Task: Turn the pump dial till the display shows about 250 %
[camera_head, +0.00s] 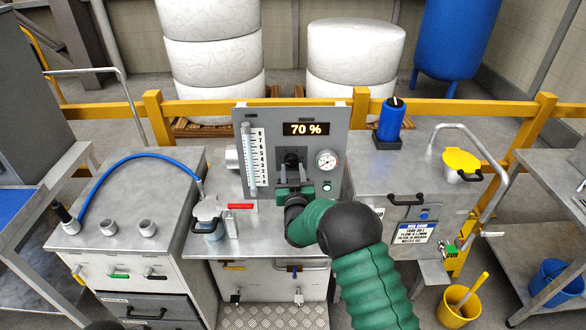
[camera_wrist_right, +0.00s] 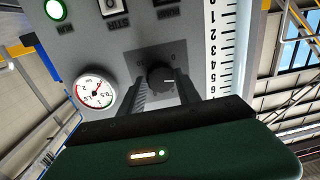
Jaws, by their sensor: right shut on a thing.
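The pump dial is a black round knob (camera_wrist_right: 160,77) with a pale pointer mark, on the grey panel (camera_head: 249,118). In the head view it is the dark knob (camera_head: 292,158) under the display (camera_head: 306,129), which reads 70 %. My right gripper (camera_head: 292,175) reaches the panel from below and is shut on the dial; in the right wrist view its two dark fingers (camera_wrist_right: 162,92) stand on either side of the knob.
A flow tube with a scale (camera_head: 252,158) stands left of the dial and a round gauge (camera_head: 327,160) right of it. A red-handled valve (camera_head: 240,206) and a clear jar (camera_head: 208,222) are at lower left. A blue canister (camera_head: 391,120) stands on the right cabinet.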

